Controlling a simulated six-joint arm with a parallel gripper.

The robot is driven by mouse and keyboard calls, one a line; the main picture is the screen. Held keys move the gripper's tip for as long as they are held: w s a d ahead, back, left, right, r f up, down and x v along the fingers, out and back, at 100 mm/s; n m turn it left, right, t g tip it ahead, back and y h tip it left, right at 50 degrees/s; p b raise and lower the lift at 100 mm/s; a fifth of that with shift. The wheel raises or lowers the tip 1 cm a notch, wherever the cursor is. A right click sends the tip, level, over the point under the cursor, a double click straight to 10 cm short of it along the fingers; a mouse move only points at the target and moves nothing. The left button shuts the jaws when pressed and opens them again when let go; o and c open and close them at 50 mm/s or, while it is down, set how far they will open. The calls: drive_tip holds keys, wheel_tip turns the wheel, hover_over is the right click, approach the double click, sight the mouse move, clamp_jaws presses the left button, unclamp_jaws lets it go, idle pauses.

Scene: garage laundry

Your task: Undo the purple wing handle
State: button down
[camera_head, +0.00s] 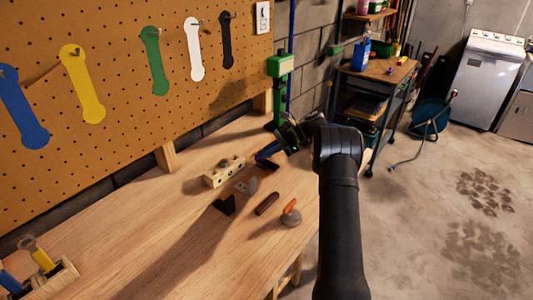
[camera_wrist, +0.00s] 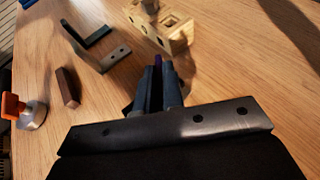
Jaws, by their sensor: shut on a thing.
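The purple wing handle (camera_wrist: 158,61) shows in the wrist view only as a small purple sliver between and just beyond my fingertips. My gripper (camera_wrist: 157,80) is shut on it, and the fingers hide most of it. In the head view my gripper (camera_head: 264,158) points down at the far side of the workbench, right of the wooden block. The handle cannot be made out there, and what it is fixed to is hidden.
A wooden block with holes (camera_head: 224,172) lies close to my fingers; it also shows in the wrist view (camera_wrist: 178,36). A dark angle bracket (camera_wrist: 100,50), a brown bar (camera_head: 267,204) and a grey knob with an orange handle (camera_head: 290,215) lie on the bench (camera_head: 130,225). A pegboard (camera_head: 110,110) stands behind.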

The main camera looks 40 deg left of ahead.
drive_tip(key=shift+f+n+g+h, duration=0.3)
drive_tip(key=shift+f+n+h, duration=0.2)
drive_tip(key=shift+h, duration=0.3)
drive_tip(key=c, duration=1.5)
unclamp_jaws()
drive_tip(key=shift+c, duration=0.2)
drive_tip(key=shift+r, duration=0.15)
drive_tip(key=shift+r+y, duration=0.15)
drive_tip(key=shift+y, duration=0.25)
